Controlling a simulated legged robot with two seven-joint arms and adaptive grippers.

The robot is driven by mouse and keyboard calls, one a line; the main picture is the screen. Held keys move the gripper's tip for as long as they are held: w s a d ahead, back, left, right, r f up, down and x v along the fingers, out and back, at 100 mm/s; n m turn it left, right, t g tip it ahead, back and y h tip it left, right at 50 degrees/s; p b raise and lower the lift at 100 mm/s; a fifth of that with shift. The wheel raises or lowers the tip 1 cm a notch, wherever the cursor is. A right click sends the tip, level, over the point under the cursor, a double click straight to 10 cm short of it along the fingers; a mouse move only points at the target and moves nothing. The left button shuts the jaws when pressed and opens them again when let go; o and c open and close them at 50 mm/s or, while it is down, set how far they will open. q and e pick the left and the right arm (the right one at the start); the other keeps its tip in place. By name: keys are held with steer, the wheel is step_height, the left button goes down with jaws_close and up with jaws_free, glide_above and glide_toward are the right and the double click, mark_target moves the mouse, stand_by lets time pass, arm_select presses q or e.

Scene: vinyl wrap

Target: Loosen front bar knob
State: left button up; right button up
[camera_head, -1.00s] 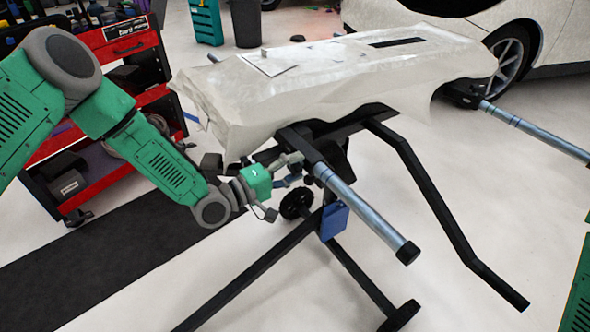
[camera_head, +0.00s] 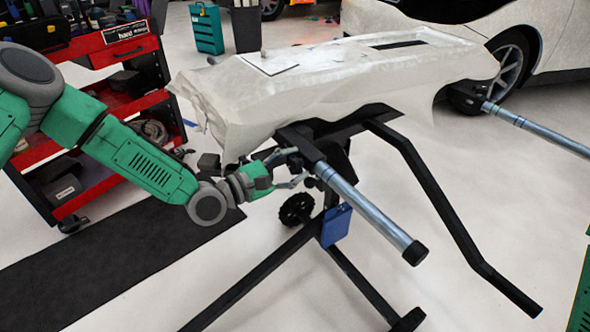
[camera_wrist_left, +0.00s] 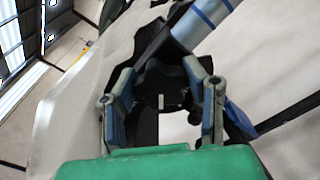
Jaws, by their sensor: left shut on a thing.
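The front bar (camera_head: 370,215) is a silver tube with a black end cap, jutting from a black bracket on the stand toward the lower right. My left gripper (camera_head: 294,168) is at the bracket beside the bar's inner end. In the left wrist view, my left gripper's two fingers (camera_wrist_left: 164,98) stand on either side of a dark part, which I take to be the front bar knob (camera_wrist_left: 160,86). The gripper is shut on it. The knob is dark against the bracket, and its exact shape is hard to see. My right gripper is not in view.
A white-wrapped panel (camera_head: 330,85) lies on the black stand above the gripper. The stand's legs (camera_head: 255,275) spread below, with a blue box (camera_head: 336,225) hanging there. A red tool cart (camera_head: 125,50) stands left. A second silver bar (camera_head: 540,132) is at right.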

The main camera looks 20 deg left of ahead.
arm_select(q)
steer(key=n, duration=0.1)
steer(key=n+b, duration=0.1)
steer(key=n, duration=0.1)
steer(key=n+b, duration=0.1)
steer(key=shift+a+f, duration=0.3)
steer(key=shift+f, duration=0.05)
steer(key=shift+n+b, duration=0.85)
steer(key=shift+n, duration=0.55)
steer(key=o, duration=1.2)
steer(key=shift+w, duration=0.1)
steer(key=shift+c, duration=0.2)
steer(key=shift+a+r, duration=0.1)
steer(key=shift+r, duration=0.05)
steer(key=v, duration=1.2)
